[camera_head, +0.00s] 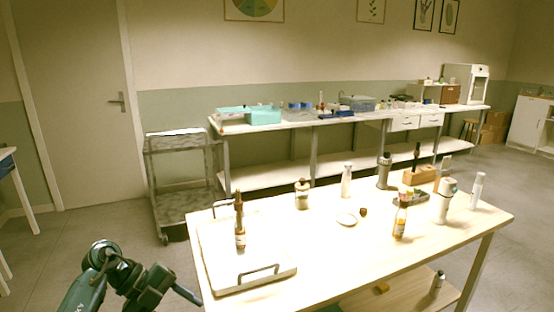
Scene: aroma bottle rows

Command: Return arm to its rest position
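My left arm comes in at the lower left, in front of the table's left corner. Its gripper (185,293) points right and sits apart from the table (330,255), outside its left edge. Nothing shows held in it, and its finger gap cannot be made out. My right gripper is not in view. On the table, a white tray (219,270) with dark handles lies at the left end. An amber bottle (240,236) with a dark top stands upright in the tray. Another amber bottle (400,221) stands at the right front.
A grey cart (181,190) stands behind. Floor left of the table is open.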

